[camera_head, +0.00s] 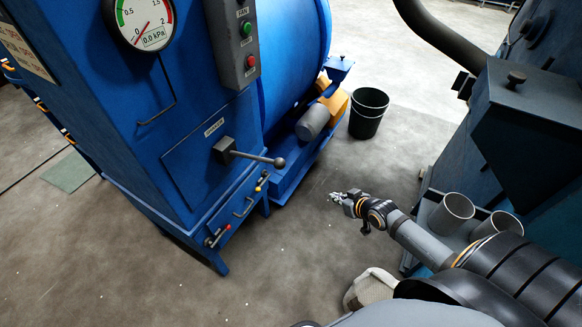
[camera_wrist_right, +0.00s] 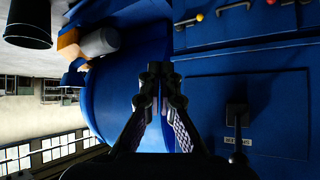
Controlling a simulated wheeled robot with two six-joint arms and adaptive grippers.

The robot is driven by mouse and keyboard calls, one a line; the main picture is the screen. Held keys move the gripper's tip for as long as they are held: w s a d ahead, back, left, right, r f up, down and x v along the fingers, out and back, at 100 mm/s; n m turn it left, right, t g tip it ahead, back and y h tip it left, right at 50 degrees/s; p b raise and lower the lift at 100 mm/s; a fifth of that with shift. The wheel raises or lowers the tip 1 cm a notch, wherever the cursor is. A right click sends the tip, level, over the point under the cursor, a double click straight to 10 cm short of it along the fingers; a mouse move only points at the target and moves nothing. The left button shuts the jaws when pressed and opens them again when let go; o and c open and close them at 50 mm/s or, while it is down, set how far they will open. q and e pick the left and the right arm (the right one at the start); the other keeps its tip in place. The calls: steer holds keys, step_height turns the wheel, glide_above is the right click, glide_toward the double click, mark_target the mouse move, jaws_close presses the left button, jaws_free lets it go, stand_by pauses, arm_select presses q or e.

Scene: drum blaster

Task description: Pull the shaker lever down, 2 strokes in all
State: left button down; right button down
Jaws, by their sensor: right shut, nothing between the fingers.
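The shaker lever (camera_head: 250,156) sticks out from the front panel of the blue cabinet (camera_head: 150,175), below a small label plate. It is a dark bar with a round ball knob at its right end, and it looks close to level. In the right wrist view the lever (camera_wrist_right: 237,125) shows at the right, with the label beside it. My right gripper (camera_head: 337,197) is to the right of the knob and apart from it, over the floor. In the right wrist view its fingers (camera_wrist_right: 158,72) are together with nothing between them. My left gripper is not in view.
A pressure gauge (camera_head: 142,22) and a box with green and red buttons (camera_head: 240,48) are above the lever. Below it is a drawer panel with small red and yellow knobs. A black bucket (camera_head: 367,112) stands behind. A dark machine with metal cups (camera_head: 452,212) is at right.

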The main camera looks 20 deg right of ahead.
steer(key=w+a+r+n+t+y, duration=0.1)
steer(key=a+r+y, duration=0.2)
steer(key=r, duration=0.8)
steer(key=w+a+r+n+t+y+b, duration=0.1)
steer(key=w+a+r+t+y, duration=0.1)
steer(key=a+r+y, duration=0.2)
steer(key=a+r, duration=0.3)
steer(key=r, duration=0.5)
steer(key=shift+w+a+r+t+b, duration=0.15)
steer(key=shift+t+b, duration=0.15)
